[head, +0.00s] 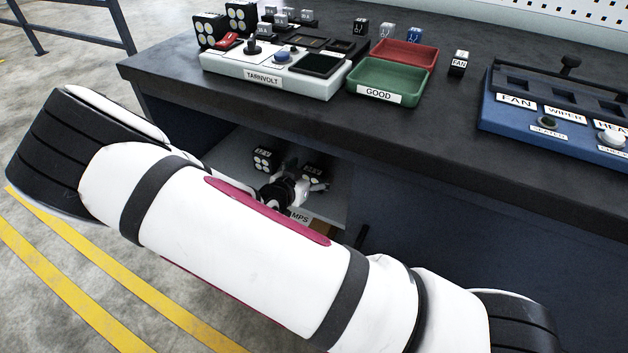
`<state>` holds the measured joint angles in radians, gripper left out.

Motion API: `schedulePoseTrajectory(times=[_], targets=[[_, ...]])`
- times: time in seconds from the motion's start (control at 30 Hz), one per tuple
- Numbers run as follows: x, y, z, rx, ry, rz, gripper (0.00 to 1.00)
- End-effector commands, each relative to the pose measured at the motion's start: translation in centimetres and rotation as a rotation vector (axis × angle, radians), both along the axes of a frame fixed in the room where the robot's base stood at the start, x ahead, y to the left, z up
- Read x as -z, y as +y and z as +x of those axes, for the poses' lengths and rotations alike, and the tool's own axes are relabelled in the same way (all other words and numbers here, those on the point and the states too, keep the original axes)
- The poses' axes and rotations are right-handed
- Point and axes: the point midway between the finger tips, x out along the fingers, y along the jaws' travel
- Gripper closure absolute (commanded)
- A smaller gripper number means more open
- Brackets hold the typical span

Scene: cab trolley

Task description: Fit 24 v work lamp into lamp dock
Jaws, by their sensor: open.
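My gripper (303,177) is inside the open shelf under the bench, reaching in toward two dark lamps with pale round lenses. One shelf lamp (263,158) stands left of it. The other shelf lamp (312,171) is just beyond the fingers and partly hidden by them. The gripper is open, and I cannot tell whether it touches that lamp. The small lamp labels are too blurred to read surely. The light TARNVOLT panel (225,66) is on the bench top, with a joystick, a blue button and dark square recesses. I cannot tell which recess is the lamp dock.
Two more lamps (211,30) stand behind the panel. A green GOOD tray (392,104) and a red tray (404,54) lie right of it. A blue switch panel (545,110) is at far right. The bench edge overhangs the shelf. My arm hides the shelf's front left.

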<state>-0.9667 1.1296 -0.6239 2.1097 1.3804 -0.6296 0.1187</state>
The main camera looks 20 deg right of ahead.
Motion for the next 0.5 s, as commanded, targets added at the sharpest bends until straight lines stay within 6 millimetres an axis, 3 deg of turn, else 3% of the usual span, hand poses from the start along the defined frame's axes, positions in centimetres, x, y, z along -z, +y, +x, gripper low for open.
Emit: schedulePoseTrajectory(times=[0.2,0.47,0.5], targets=[[1.0,-1.6,1.5,0.001,0.0,0.0,0.18],[1.0,-1.7,1.6,-0.001,0.0,0.001,0.18],[1.0,-1.7,1.6,-0.001,0.0,0.001,0.27]])
